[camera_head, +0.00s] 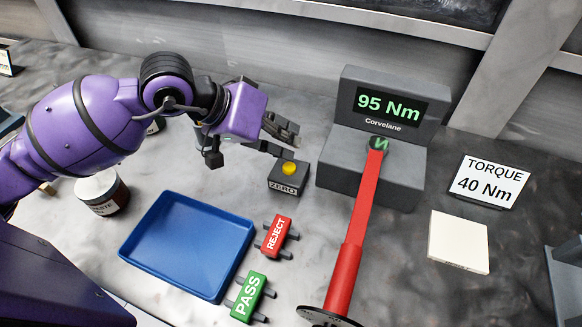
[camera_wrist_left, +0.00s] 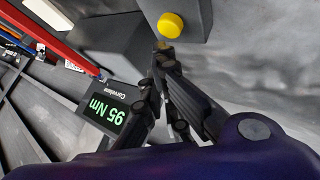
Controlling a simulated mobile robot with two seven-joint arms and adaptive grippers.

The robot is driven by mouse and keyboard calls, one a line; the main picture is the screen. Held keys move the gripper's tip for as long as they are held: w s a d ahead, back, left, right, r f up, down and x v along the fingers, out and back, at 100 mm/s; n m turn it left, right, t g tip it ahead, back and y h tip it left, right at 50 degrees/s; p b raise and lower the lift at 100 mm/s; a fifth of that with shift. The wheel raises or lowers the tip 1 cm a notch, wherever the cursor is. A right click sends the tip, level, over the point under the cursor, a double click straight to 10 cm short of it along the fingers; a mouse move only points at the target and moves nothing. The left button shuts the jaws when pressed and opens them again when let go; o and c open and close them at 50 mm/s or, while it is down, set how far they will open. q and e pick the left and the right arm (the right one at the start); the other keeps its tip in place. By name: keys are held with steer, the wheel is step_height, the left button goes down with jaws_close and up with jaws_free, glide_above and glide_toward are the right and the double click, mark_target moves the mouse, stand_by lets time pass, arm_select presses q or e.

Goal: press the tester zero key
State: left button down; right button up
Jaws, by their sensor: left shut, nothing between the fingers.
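The zero key is a yellow button (camera_head: 289,168) on a small dark box marked ZERO (camera_head: 288,187), in front of the tester. The button also shows at the top of the left wrist view (camera_wrist_left: 171,26). The tester (camera_head: 370,165) is grey, its screen reading 95 Nm. My left gripper (camera_head: 294,146) is shut and empty, its fingertips just behind and above the button. In the left wrist view the fingertips (camera_wrist_left: 163,56) are close to the button; I cannot tell if they touch the box. My right gripper is not in view.
A red torque wrench (camera_head: 354,232) reaches from the tester toward the front. A blue tray (camera_head: 188,290), a red REJECT stamp (camera_head: 276,236) and a green PASS stamp (camera_head: 248,297) lie nearby. A TORQUE 40 Nm sign (camera_head: 489,183) and a pale square block (camera_head: 458,241) are on the right.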

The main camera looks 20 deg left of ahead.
arm_select(q)
steer(key=shift+f, duration=0.3)
steer(key=shift+r, duration=0.15)
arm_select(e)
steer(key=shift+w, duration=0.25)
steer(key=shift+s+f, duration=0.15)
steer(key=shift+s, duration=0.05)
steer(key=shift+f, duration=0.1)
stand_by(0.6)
arm_select(q)
steer(key=shift+f+b, duration=0.45)
steer(key=shift+b, duration=0.2)
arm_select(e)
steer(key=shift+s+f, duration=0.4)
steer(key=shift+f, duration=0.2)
arm_select(q)
steer(key=shift+f+b, duration=0.55)
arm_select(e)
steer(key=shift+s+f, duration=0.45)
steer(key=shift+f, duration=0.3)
arm_select(q)
steer(key=shift+r, duration=0.95)
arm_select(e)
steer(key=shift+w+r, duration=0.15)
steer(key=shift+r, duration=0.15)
